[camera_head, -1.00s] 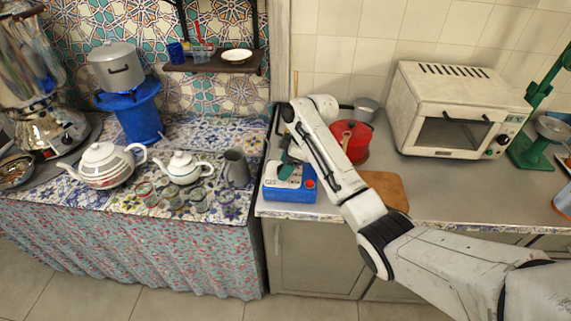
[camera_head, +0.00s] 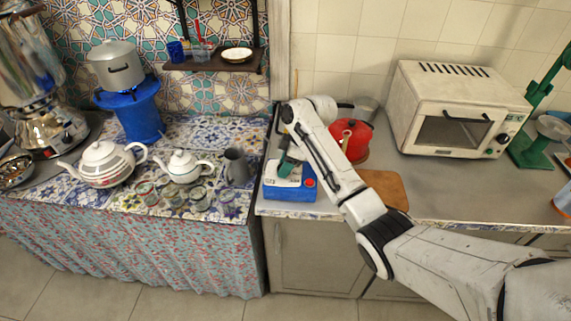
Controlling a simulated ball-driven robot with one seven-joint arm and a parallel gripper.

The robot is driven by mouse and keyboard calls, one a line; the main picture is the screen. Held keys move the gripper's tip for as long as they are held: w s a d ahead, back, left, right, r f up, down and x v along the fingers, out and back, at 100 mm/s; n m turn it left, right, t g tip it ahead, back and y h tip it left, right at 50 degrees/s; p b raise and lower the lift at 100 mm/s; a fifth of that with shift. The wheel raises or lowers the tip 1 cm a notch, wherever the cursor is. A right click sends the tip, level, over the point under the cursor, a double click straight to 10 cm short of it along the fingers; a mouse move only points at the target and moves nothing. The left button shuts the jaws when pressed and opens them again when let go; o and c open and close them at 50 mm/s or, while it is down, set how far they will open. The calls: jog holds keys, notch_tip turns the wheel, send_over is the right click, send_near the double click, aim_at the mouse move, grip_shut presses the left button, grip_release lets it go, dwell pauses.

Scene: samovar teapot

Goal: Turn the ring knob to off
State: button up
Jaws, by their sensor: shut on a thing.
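A blue box-shaped appliance (camera_head: 281,192) with a pale top stands at the left front of the grey counter. A round red knob (camera_head: 310,183) sits at its right end. My gripper (camera_head: 285,171), with teal fingers, points down onto the pale top, left of the red knob. It is shut on a small part there, which the fingers hide. A blue gas ring (camera_head: 140,119) stands on the tiled table at the left, with a lidded grey pot (camera_head: 116,68) on it. I cannot make out a knob on that ring.
A red kettle (camera_head: 356,143) stands behind my arm. A wooden board (camera_head: 388,188) lies to its right, and a cream oven (camera_head: 447,100) stands farther right. Teapots (camera_head: 183,167), glasses (camera_head: 199,200) and a grey jug (camera_head: 236,169) stand on the left table.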

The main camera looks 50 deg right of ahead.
jog(key=shift+n, duration=0.3)
jog(key=n+g+y+b, duration=0.1)
jog(key=n+b, duration=0.1)
jog(key=n, duration=0.2)
jog(key=shift+w+d+f+b, duration=0.1)
jog(key=shift+w+b, duration=0.05)
jog(key=shift+b, duration=0.15)
jog(key=shift+w+n+g+y+b, duration=0.15)
jog(key=shift+n+g+b, duration=0.3)
jog(key=shift+n+b, duration=0.5)
jog(key=shift+s+n+g+y+b, duration=0.15)
jog(key=shift+n+g+b, duration=0.35)
jog(key=shift+n, duration=0.75)
jog(key=shift+w, duration=0.1)
jog(key=o, duration=1)
jog(key=p+v, duration=0.2)
jog(key=v, duration=0.9)
jog(key=shift+p, duration=0.4)
